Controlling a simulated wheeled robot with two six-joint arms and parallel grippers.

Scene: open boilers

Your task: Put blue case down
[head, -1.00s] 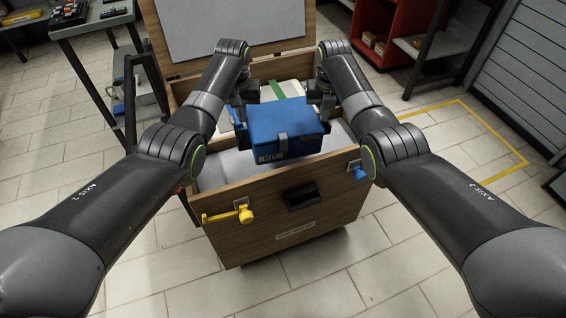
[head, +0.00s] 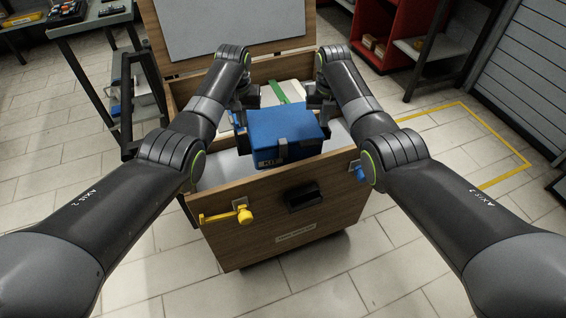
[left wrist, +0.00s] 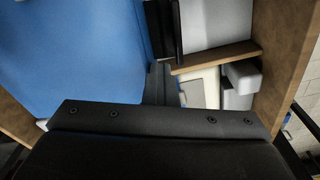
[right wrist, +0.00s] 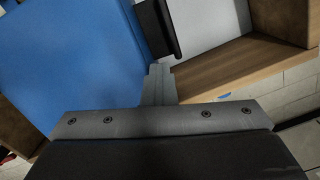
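The blue case (head: 285,132) is level, with a grey latch on its near side and a label reading "KIT". It is inside the outline of the open wooden chest (head: 285,215), above its near part. I cannot tell whether its underside touches anything. My left gripper (head: 241,118) is at the case's left end and my right gripper (head: 324,112) at its right end. The case fills the left of the left wrist view (left wrist: 75,50) and of the right wrist view (right wrist: 70,55). In both, the fingers look closed together beside a dark handle-like part; the case partly hides the contact.
The chest's lid (head: 235,30) stands open at the back. A light box with a green strap (head: 290,92) lies behind the case. A dark cart (head: 100,80) stands left, a red shelf (head: 390,35) at back right.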

